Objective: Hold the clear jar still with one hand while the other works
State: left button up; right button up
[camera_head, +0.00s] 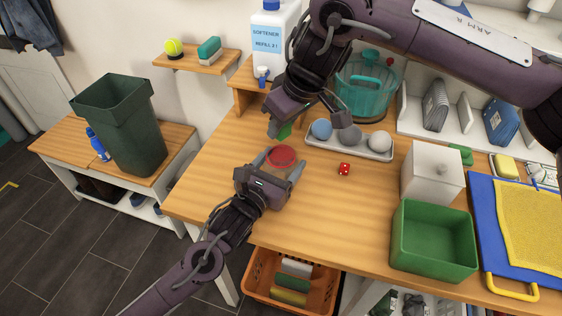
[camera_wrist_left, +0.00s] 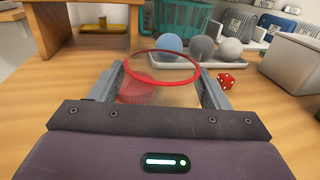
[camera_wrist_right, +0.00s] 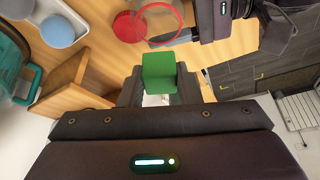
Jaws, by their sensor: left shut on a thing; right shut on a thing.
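The clear jar (camera_head: 268,161) has a red rim and stands on the wooden table. Its rim also shows in the left wrist view (camera_wrist_left: 163,51). My left gripper (camera_head: 281,167) is shut on the jar, one finger on each side. My right gripper (camera_head: 301,119) is shut on a green block (camera_wrist_right: 159,68), which also shows in the head view (camera_head: 285,131). The block is clear of the jar, behind it in the head view.
A white tray (camera_head: 372,154) with several balls stands behind the jar. A red die (camera_head: 344,169) lies right of it. A white box (camera_head: 432,172) and a green bin (camera_head: 433,240) stand farther right. A wooden stand (camera_head: 246,101) is at the back left.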

jog(key=shift+f, duration=1.15)
jog(key=o, duration=1)
jog(key=v, duration=1.2)
pick_arm(q)
jog(key=o, duration=1.1)
